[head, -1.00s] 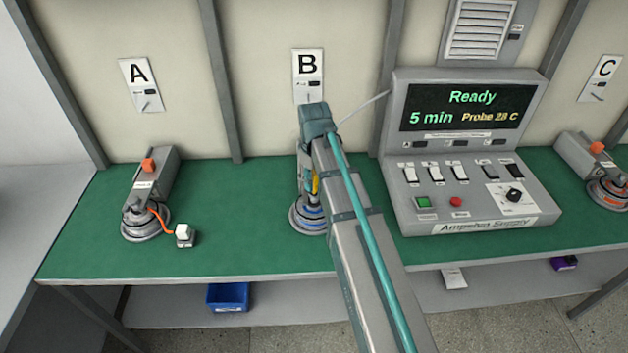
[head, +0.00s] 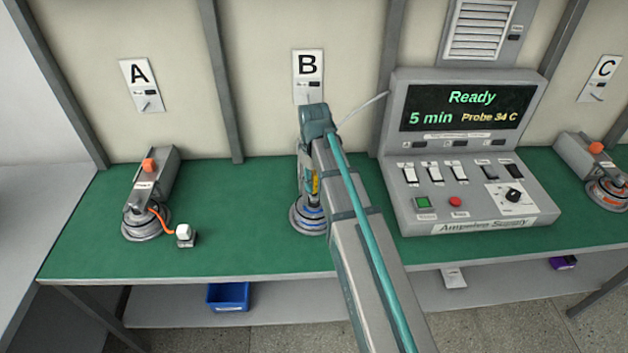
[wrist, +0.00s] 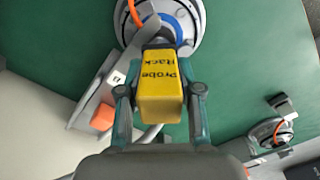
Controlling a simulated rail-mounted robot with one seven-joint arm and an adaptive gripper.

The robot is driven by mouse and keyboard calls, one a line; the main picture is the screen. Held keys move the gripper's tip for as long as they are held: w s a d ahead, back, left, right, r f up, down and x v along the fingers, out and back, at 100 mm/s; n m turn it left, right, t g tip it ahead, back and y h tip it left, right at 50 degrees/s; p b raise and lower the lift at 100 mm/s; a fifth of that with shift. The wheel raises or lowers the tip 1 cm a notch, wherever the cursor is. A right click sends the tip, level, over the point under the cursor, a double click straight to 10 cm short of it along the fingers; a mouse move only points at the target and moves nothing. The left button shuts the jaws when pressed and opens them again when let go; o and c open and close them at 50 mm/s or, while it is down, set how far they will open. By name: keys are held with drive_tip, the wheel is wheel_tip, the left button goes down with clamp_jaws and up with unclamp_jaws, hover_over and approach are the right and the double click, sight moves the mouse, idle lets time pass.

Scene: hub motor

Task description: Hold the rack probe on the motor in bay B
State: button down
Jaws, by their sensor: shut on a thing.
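The rack probe (wrist: 160,95) is a yellow block lettered "Rack Probe" in the wrist view. My gripper (wrist: 160,108) is shut on it, one finger on each side. The probe's dark tip end meets the middle of the bay B motor (wrist: 190,20) in that view; the contact point itself is hidden. In the head view the bay B motor (head: 308,222) stands on the green bench under the B sign, with a blue ring. My arm covers part of it, and only a yellow sliver of the probe (head: 315,186) shows above it. The supply display (head: 468,108) reads "Ready", "5 min", "Probe 34 C".
The supply console (head: 470,190) stands close to the right of my arm. A thin pale lead (head: 365,107) runs beside it. The bay A motor (head: 145,225) and a small white-topped block (head: 184,235) are left, the bay C motor (head: 607,192) right.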

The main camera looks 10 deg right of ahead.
sight(314, 172)
drive_tip(key=shift+r+p, duration=1.9)
drive_tip(key=shift+r, duration=1.05)
drive_tip(key=shift+f, duration=0.1)
